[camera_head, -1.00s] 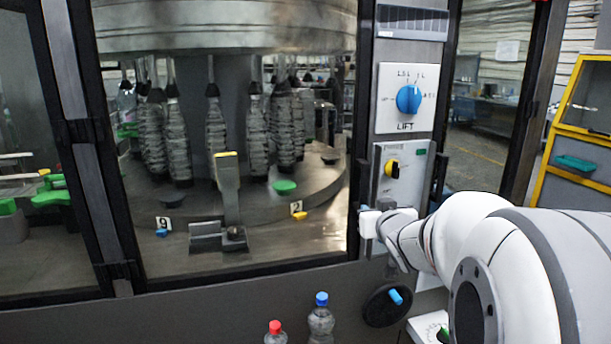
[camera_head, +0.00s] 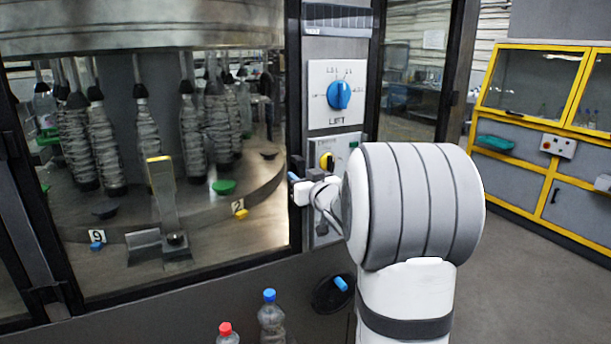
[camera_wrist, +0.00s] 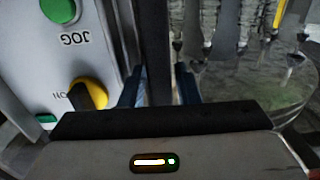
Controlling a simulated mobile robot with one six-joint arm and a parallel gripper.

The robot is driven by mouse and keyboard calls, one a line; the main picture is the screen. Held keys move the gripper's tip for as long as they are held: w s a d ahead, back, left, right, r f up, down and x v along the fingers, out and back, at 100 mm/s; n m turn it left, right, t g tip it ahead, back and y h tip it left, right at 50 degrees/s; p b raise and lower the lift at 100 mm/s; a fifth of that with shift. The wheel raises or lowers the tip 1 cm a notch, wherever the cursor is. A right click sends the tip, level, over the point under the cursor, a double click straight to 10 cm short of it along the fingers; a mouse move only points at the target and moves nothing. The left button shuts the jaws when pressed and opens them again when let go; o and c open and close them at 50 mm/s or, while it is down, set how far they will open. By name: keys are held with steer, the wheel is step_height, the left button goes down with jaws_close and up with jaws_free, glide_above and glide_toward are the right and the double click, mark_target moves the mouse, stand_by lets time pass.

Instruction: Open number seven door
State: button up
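My gripper (camera_head: 302,190) is at the dark post beside the machine's glass door (camera_head: 140,262), just left of the control panel. In the wrist view, my gripper (camera_wrist: 160,88) has two blue fingers standing apart. A dark upright bar (camera_wrist: 156,50) shows between them, with no clear contact. No door number seven is readable; signs 9 (camera_head: 97,236) and 2 (camera_head: 237,206) show inside the glass. The door looks closed, and any handle at the gripper is hidden or too small to make out.
The panel carries a blue LIFT knob (camera_head: 339,95) and a yellow-black switch (camera_head: 327,161). A green JOG button (camera_wrist: 60,10) is close to the fingers. A black handwheel (camera_head: 330,296) and two bottles (camera_head: 270,322) are below. Open floor (camera_head: 545,245) lies right, before yellow-framed cabinets (camera_head: 550,130).

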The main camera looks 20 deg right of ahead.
steer(key=shift+c, duration=0.2)
jaws_close()
